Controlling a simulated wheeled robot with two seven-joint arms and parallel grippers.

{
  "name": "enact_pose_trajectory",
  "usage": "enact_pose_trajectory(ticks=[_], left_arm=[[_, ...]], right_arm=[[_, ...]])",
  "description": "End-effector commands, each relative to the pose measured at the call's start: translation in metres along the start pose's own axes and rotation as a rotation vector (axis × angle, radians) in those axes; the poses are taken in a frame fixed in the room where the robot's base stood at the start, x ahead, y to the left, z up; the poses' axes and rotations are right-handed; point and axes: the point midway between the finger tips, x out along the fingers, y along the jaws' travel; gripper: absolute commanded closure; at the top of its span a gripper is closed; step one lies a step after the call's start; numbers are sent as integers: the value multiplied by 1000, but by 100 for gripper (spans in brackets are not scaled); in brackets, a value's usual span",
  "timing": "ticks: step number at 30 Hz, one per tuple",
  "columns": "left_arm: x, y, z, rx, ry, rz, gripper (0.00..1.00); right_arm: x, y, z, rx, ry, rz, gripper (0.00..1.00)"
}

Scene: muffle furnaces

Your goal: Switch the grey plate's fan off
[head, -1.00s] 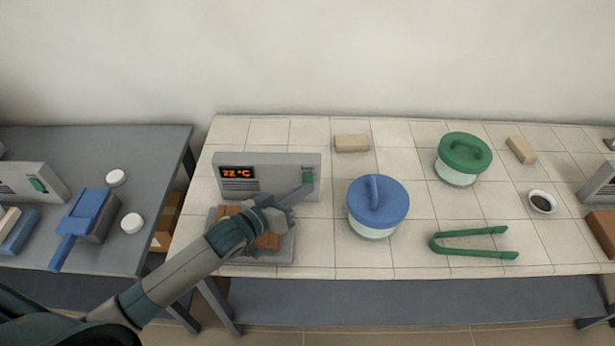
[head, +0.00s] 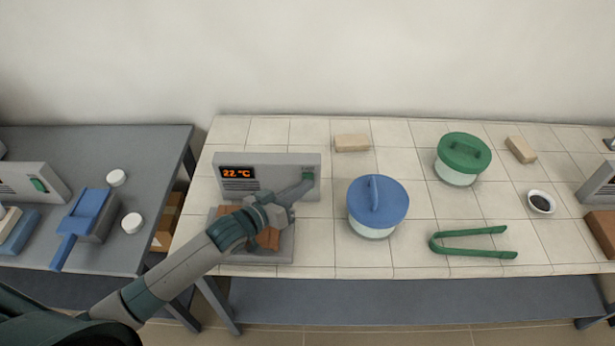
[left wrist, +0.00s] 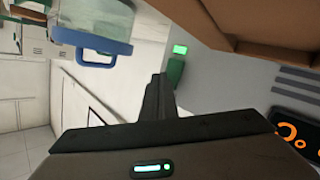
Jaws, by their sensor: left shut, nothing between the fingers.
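The grey plate (head: 284,256) lies at the left end of the tiled table with brown bricks (head: 267,238) on it. Its upright grey panel (head: 270,164) stands behind, with an orange display (head: 237,172) reading 22 °C. A green switch (head: 308,175) sits at the panel's right; in the left wrist view the switch (left wrist: 175,71) shows beside a bright green light (left wrist: 180,49). My left gripper (head: 304,188) is shut and empty, its fingertips at the switch's lower edge. Whether they touch it I cannot tell. My left arm hides part of the plate. My right gripper is out of view.
A blue-lidded jar (head: 376,206) stands just right of the plate, and a green-lidded jar (head: 462,158) farther right. Green tongs (head: 470,242) lie near the front edge. A grey table (head: 110,245) with a blue scoop-like thing (head: 85,215) stands left, across a gap.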

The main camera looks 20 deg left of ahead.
Motion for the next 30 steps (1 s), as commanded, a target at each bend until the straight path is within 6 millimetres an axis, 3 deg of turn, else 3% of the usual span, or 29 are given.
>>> enact_pose_trajectory(ticks=[30], left_arm=[[-4, 4, 2, -2, -1, 1, 100]], right_arm=[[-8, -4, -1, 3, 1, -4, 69]])
